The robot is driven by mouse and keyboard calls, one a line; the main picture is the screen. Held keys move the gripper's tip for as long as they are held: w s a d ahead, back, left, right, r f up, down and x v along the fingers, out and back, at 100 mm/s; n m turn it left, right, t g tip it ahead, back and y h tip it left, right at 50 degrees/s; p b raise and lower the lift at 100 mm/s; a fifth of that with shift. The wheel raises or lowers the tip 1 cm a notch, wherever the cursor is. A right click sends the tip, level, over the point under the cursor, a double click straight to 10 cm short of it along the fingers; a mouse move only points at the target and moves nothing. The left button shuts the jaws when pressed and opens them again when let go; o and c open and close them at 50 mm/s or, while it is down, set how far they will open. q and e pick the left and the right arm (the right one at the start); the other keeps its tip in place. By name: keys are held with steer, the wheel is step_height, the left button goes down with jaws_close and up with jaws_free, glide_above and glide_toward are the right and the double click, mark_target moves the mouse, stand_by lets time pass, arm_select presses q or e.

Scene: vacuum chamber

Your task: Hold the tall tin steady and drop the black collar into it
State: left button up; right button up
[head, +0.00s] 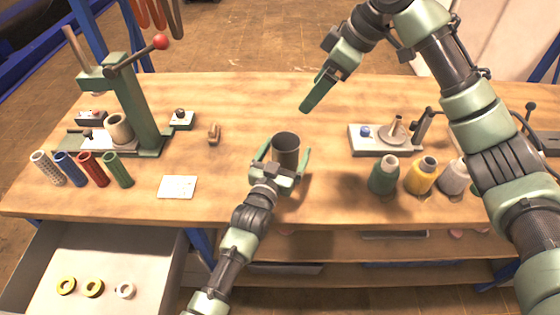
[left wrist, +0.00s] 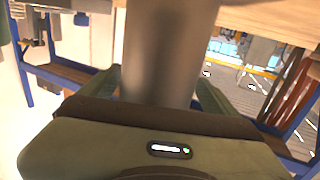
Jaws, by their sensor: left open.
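The tall tin (head: 286,142), a dark grey open-topped cylinder, stands upright near the middle of the workbench. My left gripper (head: 284,160) is open, with one finger on each side of the tin. In the left wrist view the tin (left wrist: 165,45) fills the middle between the spread fingers, with gaps beside it. My right gripper (head: 318,92) hangs above the bench, up and right of the tin. Its fingers show edge-on, so I cannot tell if they are apart, and no held thing shows. I cannot make out a black collar in either view.
A lever press (head: 125,105) and several coloured tubes (head: 93,168) stand at left. Bottles (head: 384,175) and a small spindle base (head: 370,140) stand at right. A white card (head: 177,187) lies front left. The open drawer (head: 150,250) holds two yellow rings and a white ring.

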arm_select(q)
steer(key=v, duration=1.1)
steer(key=shift+s, duration=0.25)
